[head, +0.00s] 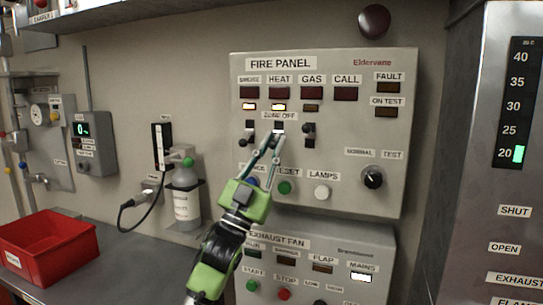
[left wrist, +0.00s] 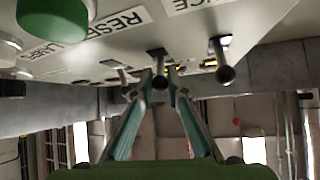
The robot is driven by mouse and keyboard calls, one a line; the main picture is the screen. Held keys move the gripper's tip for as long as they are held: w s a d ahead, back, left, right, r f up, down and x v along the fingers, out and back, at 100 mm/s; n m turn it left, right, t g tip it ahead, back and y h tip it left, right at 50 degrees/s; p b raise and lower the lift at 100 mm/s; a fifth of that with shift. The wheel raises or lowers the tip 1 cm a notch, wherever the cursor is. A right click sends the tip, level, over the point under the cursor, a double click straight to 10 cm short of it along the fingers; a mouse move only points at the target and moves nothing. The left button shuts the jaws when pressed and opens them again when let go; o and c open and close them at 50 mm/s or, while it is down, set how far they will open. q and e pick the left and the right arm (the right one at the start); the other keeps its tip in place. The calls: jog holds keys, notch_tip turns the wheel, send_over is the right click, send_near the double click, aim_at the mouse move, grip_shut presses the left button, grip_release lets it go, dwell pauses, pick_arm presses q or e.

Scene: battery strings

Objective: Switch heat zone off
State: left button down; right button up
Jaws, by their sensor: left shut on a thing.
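The grey fire panel (head: 340,225) is on the wall, with a row of toggle switches under its ZONE OFF label (head: 279,116). My left gripper (head: 274,140) reaches up to the middle one, the heat toggle (head: 279,126), below the HEAT column. Its fingers are shut on that toggle's lever (left wrist: 159,82), which shows between the fingertips in the left wrist view. The smoke toggle (head: 248,128) and gas toggle (head: 310,129) stand free on either side. My right gripper is out of view.
Below the toggles are a green reset button (head: 285,187), a white lamps button (head: 322,192) and a black key knob (head: 373,177). The exhaust fan box (head: 345,245) is underneath. A bottle (head: 186,195) and a red bin (head: 50,245) are to the left.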

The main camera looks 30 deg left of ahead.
pick_arm(q)
jog(key=shift+a+r, duration=0.1)
dwell(0.3)
jog(key=c, duration=2.1)
grip_release()
jog(key=shift+o, duration=0.6)
jog(key=shift+w, duration=0.3)
jog(key=shift+s, duration=0.1)
jog(key=v, duration=1.2)
